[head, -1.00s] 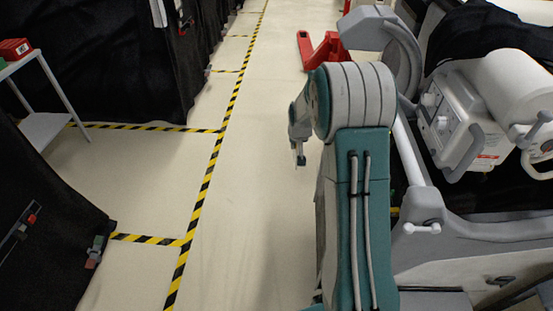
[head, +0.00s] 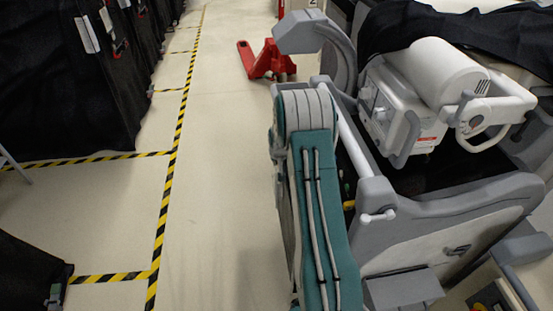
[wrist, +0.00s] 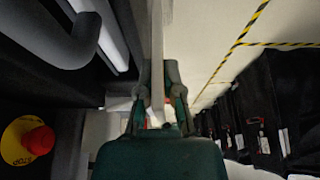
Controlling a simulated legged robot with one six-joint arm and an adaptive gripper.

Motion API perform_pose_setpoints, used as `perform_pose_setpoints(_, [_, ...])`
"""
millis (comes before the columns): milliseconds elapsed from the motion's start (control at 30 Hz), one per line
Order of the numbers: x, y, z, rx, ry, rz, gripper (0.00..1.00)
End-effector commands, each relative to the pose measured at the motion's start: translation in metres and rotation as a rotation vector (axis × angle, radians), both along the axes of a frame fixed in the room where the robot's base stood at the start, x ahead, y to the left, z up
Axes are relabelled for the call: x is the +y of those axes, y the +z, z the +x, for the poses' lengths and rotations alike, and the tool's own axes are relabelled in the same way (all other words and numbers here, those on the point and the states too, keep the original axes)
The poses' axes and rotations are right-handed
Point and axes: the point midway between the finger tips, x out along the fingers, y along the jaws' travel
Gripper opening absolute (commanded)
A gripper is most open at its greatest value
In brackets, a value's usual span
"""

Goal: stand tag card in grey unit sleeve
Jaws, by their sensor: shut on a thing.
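In the wrist view my gripper (wrist: 158,92) is shut on a thin, pale strip (wrist: 157,45) seen nearly edge-on, which looks like the tag card. The strip runs up out of the picture from between the fingers. In the head view my arm hides the gripper and the card. A grey-framed unit (head: 440,225) with a white machine on it stands right of my arm. I cannot make out its sleeve in either view.
A red pallet jack (head: 265,60) stands on the pale floor ahead. Black-covered carts (head: 70,85) line the left, behind yellow-black floor tape (head: 167,195). The aisle between is clear. A red button on a yellow base (wrist: 38,140) is close at left in the wrist view.

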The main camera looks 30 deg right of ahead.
Motion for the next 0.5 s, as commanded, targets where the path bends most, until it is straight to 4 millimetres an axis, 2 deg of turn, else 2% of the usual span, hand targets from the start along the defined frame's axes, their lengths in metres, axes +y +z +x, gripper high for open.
perform_pose_setpoints(500, [0.000, -0.034, 0.000, 0.001, 0.000, 0.000, 0.00])
